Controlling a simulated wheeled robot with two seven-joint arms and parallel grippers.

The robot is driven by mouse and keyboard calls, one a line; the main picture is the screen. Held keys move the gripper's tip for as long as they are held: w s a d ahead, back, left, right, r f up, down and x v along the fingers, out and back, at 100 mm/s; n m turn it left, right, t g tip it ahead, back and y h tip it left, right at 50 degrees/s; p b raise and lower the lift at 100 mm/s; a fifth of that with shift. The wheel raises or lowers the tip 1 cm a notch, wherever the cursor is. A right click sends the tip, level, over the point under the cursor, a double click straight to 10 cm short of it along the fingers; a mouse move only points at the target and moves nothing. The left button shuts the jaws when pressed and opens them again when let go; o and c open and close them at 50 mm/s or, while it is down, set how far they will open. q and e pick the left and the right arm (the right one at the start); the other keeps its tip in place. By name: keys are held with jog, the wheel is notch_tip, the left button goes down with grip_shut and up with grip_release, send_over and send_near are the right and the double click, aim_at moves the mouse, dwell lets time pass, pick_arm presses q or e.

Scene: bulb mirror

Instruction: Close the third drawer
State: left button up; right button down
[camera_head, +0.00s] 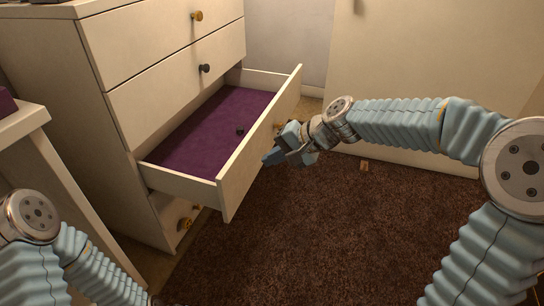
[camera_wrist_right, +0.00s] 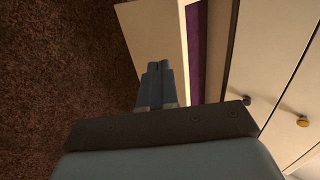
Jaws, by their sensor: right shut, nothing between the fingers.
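The third drawer (camera_head: 262,142) of the white dresser stands pulled out, with a purple lining (camera_head: 215,125) and a small dark object (camera_head: 240,131) inside. My right gripper (camera_head: 270,158) is shut and empty at the outer face of the drawer front, near its knob, which is mostly hidden behind the gripper. I cannot tell whether it touches. In the right wrist view the shut fingers (camera_wrist_right: 157,72) point at the drawer front (camera_wrist_right: 155,35). My left arm shows at the lower left, but its gripper is out of view.
The two drawers above are shut, with a gold knob (camera_head: 197,16) and a dark knob (camera_head: 204,68). A lower drawer with a gold knob (camera_head: 185,223) is below. A white side table (camera_head: 40,120) stands left. Brown carpet (camera_head: 330,230) lies clear in front, with a small object (camera_head: 364,165) on it.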

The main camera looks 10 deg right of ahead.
aim_at(233, 167)
pick_arm(q)
jog(key=shift+r, duration=0.1)
pick_arm(e)
jog(key=shift+w+a+f, duration=0.7)
jog(key=shift+w+a, duration=0.05)
jog(key=shift+a, duration=0.4)
jog(key=shift+w+a+f, duration=0.65)
jog(key=shift+w+a, duration=0.15)
jog(key=shift+a, duration=0.3)
jog(key=shift+w+a+f, duration=0.7)
jog(key=shift+w+a, duration=0.05)
jog(key=shift+a, duration=0.4)
pick_arm(q)
jog(key=shift+r, duration=0.1)
pick_arm(e)
jog(key=shift+a, duration=0.1)
